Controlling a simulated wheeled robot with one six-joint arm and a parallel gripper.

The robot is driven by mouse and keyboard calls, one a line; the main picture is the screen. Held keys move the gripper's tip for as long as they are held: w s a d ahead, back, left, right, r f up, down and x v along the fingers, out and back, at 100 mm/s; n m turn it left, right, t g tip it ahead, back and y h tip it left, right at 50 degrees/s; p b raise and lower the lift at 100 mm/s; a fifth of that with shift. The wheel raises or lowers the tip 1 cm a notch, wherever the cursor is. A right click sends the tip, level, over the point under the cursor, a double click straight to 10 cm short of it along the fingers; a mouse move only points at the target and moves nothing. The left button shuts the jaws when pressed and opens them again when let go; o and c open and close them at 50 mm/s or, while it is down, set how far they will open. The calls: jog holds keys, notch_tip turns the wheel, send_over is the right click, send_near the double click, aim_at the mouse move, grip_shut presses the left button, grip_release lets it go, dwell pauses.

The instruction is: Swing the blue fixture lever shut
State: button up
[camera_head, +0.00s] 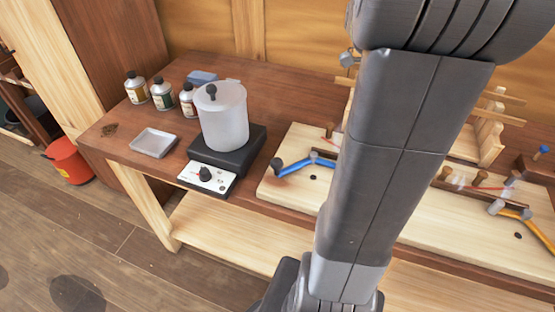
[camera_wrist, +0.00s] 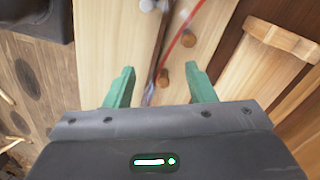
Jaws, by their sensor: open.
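The blue fixture lever (camera_head: 305,164) lies on the left part of the pale wooden board (camera_head: 285,187) in the head view. Its dark round knob is at its left end, and its right end runs toward my arm, which hides part of the fixture. In the wrist view my gripper (camera_wrist: 160,78) is open, with two green fingers apart and nothing between them. It is over a pale board with wooden pegs (camera_wrist: 190,39), a thin red line and a dark strip. Grey round parts (camera_wrist: 148,5) show at the top edge. The blue lever cannot be made out there.
A white pot (camera_head: 222,120) stands on a black hotplate (camera_head: 230,160) left of the board. Several bottles (camera_head: 162,94) and a grey tray (camera_head: 153,143) are further left. An orange lever (camera_head: 530,226) lies at the right. A red bucket (camera_head: 68,160) stands on the floor.

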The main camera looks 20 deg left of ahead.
jog(key=s+a+r+n+p, duration=0.15)
jog(key=s+a+n, duration=0.3)
jog(key=a, duration=0.85)
jog(key=n+h+p, duration=0.2)
jog(key=n+p, duration=0.1)
send_near(276, 160)
jog(key=x, duration=1.1)
jog(key=shift+f+b, duration=0.3)
jog(key=shift+f, duration=0.05)
grip_shut()
